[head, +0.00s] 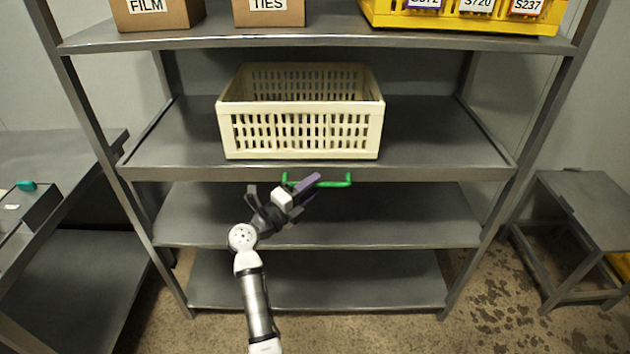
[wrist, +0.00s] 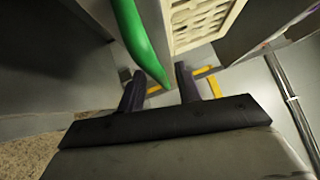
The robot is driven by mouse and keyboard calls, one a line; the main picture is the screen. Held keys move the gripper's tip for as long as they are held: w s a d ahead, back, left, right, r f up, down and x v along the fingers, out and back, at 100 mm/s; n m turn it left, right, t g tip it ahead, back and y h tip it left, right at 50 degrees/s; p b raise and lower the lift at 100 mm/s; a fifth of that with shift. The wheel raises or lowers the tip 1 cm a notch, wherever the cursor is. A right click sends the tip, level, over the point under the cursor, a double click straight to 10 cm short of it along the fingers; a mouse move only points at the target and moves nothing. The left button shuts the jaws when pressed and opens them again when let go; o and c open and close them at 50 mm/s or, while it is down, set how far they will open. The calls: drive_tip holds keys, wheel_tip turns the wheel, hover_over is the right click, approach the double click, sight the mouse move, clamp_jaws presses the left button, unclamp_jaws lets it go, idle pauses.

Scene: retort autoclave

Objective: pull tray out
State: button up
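The tray is a grey metal shelf level (head: 190,172) in the rack, with a green handle (head: 335,184) on its front edge. A cream slotted crate (head: 300,137) stands on it; part of it also shows in the wrist view (wrist: 195,15). My gripper (head: 308,184) is in front of the handle's left part and hides some of it. In the wrist view the two dark fingers (wrist: 158,85) are apart, and the green handle (wrist: 138,35) reaches into the gap between them. I cannot tell whether either finger touches it.
Above are boxes marked FILM (head: 155,12) and TIES (head: 268,10) and a yellow bin (head: 460,18). The lower shelves (head: 400,215) are empty. A grey bench (head: 60,165) stands left and a small grey table (head: 590,200) right.

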drive_tip(key=shift+x, duration=0.8)
drive_tip(key=shift+c, duration=0.4)
clamp_jaws()
